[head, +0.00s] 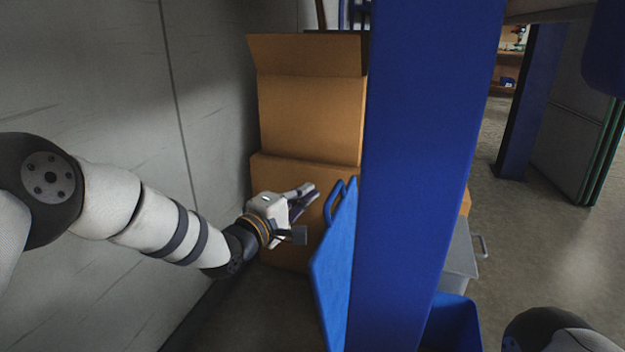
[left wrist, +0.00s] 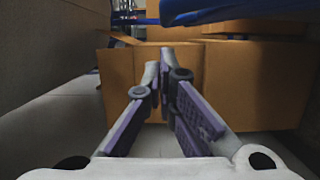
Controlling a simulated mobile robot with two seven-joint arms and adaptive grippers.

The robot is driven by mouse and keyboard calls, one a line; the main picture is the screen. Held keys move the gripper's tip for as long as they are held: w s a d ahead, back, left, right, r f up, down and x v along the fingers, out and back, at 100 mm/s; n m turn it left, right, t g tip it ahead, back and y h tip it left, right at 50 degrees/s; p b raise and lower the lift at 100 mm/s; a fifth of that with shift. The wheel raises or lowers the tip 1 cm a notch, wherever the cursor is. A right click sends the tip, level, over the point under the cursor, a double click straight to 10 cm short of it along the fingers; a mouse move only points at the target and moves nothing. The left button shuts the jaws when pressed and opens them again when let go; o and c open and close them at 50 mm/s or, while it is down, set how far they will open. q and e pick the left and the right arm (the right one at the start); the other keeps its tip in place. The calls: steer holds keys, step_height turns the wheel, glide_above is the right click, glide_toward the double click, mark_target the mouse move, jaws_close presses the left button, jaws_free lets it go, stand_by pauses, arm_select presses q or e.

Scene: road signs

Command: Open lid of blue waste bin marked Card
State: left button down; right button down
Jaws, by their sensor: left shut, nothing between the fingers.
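The blue lid (head: 335,265) with its loop handle (head: 333,203) stands steeply tilted left of the blue post. Part of a blue bin body (head: 452,325) shows right of the post; where lid and bin join is hidden, and no Card marking is visible. My left gripper (head: 308,192) is just left of the handle, apart from it as far as I can tell. In the left wrist view its fingers (left wrist: 167,55) are together and empty. A blue part, probably the lid, crosses the top (left wrist: 225,10). My right gripper is not in view.
A wide blue post (head: 425,150) blocks the middle of the head view. Stacked cardboard boxes (head: 310,120) stand behind my left gripper, and a grey wall (head: 90,90) runs along the left. A grey container (head: 458,255) stands right of the post. Open floor (head: 545,230) lies further right.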

arm_select(q)
steer(key=shift+s+d+r, duration=0.1)
steer(key=shift+s+d, duration=0.15)
steer(key=shift+d, duration=0.45)
steer(key=s+d+r+p, duration=0.1)
steer(key=s+d, duration=0.1)
steer(key=d, duration=0.5)
steer(key=shift+r, duration=0.15)
steer(key=shift+s, duration=0.1)
